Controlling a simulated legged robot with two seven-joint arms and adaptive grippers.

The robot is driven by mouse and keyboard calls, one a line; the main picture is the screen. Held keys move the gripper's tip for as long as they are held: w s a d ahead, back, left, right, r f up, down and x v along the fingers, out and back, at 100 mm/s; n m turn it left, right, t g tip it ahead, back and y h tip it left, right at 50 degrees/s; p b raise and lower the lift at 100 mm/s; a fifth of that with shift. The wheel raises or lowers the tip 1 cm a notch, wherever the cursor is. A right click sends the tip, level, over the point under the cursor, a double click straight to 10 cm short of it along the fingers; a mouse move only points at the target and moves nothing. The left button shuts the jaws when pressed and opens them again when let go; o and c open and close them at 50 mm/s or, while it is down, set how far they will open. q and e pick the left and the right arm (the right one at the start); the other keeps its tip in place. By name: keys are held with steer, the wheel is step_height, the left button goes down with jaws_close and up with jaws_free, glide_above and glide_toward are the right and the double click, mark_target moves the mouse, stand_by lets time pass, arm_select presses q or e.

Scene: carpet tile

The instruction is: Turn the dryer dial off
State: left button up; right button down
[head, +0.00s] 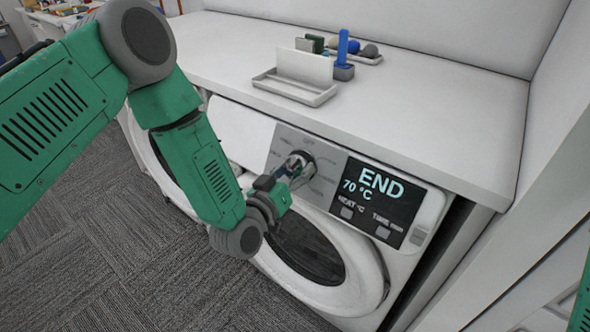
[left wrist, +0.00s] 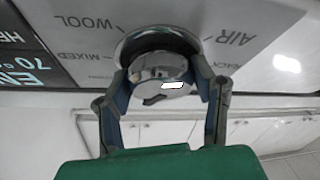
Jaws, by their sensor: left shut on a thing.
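The dryer (head: 400,264) is a white front-loading machine under a white counter. Its chrome dial (head: 301,163) sits on a grey panel, left of a dark display (head: 374,200) that reads "END" and "70 °C". My left gripper (head: 288,173) reaches the dial from the front left. In the left wrist view, the fingers of my left gripper (left wrist: 163,92) are on either side of the dial (left wrist: 158,68), shut on it. Labels such as WOOL, MIXED and AIR surround the dial there. The dial's pointer cannot be made out clearly. My right gripper is not in view.
The white counter (head: 440,110) overhangs the dryer and holds a tray (head: 293,88) and several small items, including a blue one (head: 343,47). A white wall stands at the right. Grey carpet (head: 140,255) lies open at the lower left.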

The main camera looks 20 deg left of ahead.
arm_select(q)
steer(key=shift+s+f+n+y, duration=0.1)
steer(key=shift+n+y, duration=0.6)
steer(key=shift+n, duration=0.75)
steer(key=shift+n+y, duration=0.7)
steer(key=shift+n, duration=0.75)
steer(key=shift+g, duration=0.3)
steer(key=o, duration=1.2)
steer(key=shift+c, duration=0.2)
steer(key=shift+s, duration=0.2)
steer(key=s+r, duration=0.1)
steer(key=s, duration=1)
steer(key=shift+s+a, duration=0.25)
steer(key=shift+a, duration=0.05)
